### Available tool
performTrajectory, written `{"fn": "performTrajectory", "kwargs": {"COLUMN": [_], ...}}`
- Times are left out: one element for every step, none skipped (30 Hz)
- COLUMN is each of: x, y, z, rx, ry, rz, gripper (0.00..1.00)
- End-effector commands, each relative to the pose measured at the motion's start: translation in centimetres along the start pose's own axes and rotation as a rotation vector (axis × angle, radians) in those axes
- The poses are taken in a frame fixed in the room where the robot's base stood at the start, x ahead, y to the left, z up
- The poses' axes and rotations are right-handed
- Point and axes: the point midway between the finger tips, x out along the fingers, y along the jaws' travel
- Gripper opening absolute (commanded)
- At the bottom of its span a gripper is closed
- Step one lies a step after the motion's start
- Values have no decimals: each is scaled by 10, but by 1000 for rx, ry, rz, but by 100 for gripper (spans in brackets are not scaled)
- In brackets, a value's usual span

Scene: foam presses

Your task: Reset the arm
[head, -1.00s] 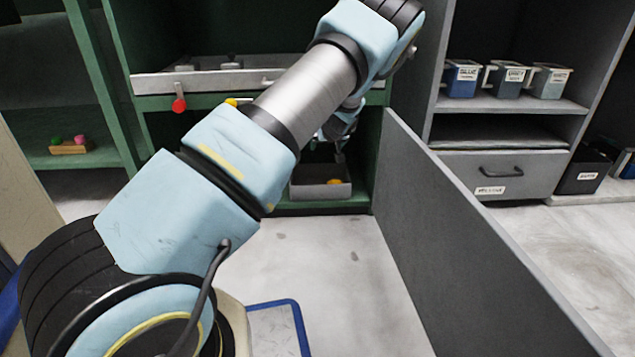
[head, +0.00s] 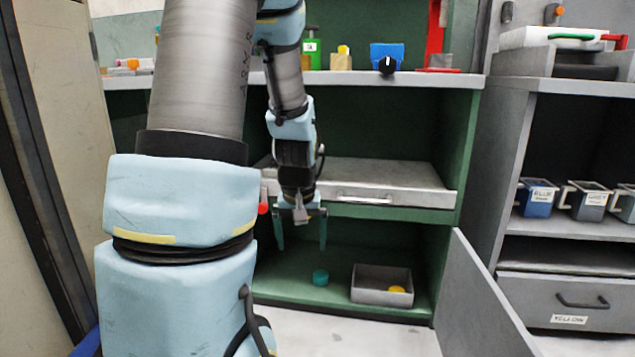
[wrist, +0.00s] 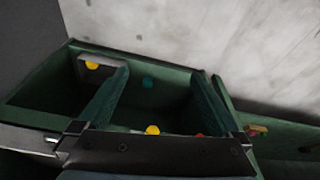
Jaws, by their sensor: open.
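My arm reaches up and over in the head view, and my gripper (head: 301,238) hangs fingers down in front of the green cabinet. Its two teal fingers are spread wide, with nothing between them. A small teal piece (head: 320,277) lies on the lower green shelf below the fingers. A grey bin (head: 369,296) with a yellow piece (head: 397,289) in it stands to the right of it. In the wrist view the teal piece (wrist: 147,82) shows between the fingers, apart from them.
A grey drawer tray (head: 385,196) sits above the lower shelf, close behind my gripper. An open grey door panel (head: 478,290) stands at the right. Labelled cups (head: 537,198) stand on the grey shelving farther right. Several items line the upper counter (head: 420,79).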

Motion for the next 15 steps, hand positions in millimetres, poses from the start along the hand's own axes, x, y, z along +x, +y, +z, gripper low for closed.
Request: {"fn": "performTrajectory", "kwargs": {"x": [-20,-27,-36,-42,-48,-55,-61,-66,-73,-80,-86,-93,-98,-103,-110], "y": [-8,-11,-15,-18,-21,-24,-27,-29,-32,-33,-32,-31,-31,-31,-31], "z": [15,24,36,44,52,63,72,80,91,93,89,86,85,84,82], "rx": [8,16,29,36,46,58,65,75,85,93,94,93,93,93,92], "ry": [-14,-24,-37,-45,-53,-65,-72,-79,-90,-94,-94,-94,-94,-94,-94], "rz": [5,7,9,10,11,12,12,13,12,12,13,13,13,13,13], "gripper": [100,100,100,100,100,100,100,100,100,100,100,100,100,100,100]}}
